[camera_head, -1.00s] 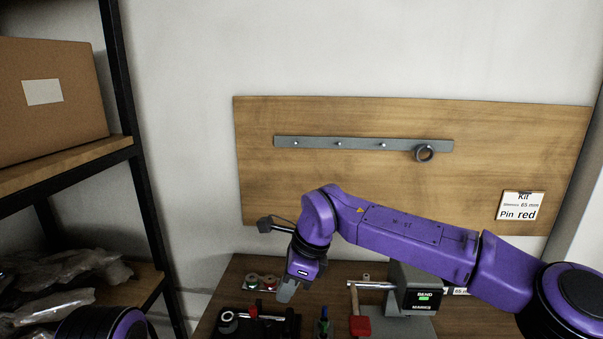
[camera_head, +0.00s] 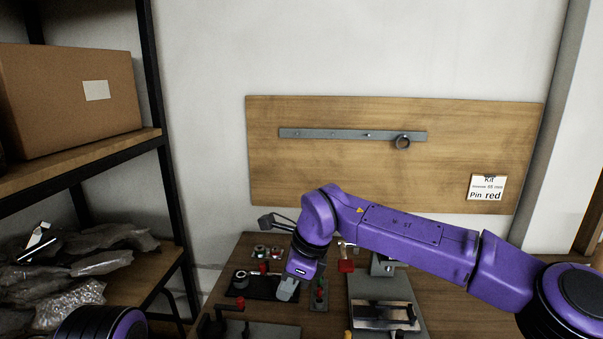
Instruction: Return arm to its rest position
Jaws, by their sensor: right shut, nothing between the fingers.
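My purple right arm (camera_head: 410,231) reaches in from the right and bends down at its elbow over the workbench. Its grey right gripper (camera_head: 287,292) points down above the bench, beside a dark tray (camera_head: 255,285) with small parts. The fingers are together and hold nothing. Only a purple and black link of my left arm (camera_head: 103,324) shows at the bottom left edge; its gripper is out of frame.
A shelf rack (camera_head: 165,130) with a cardboard box (camera_head: 70,98) and plastic bags (camera_head: 75,265) stands left. A grey fixture (camera_head: 385,290) and red-headed tool (camera_head: 346,265) are on the bench (camera_head: 460,300). A wooden board (camera_head: 330,170) with a hook rail and kit card hangs behind.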

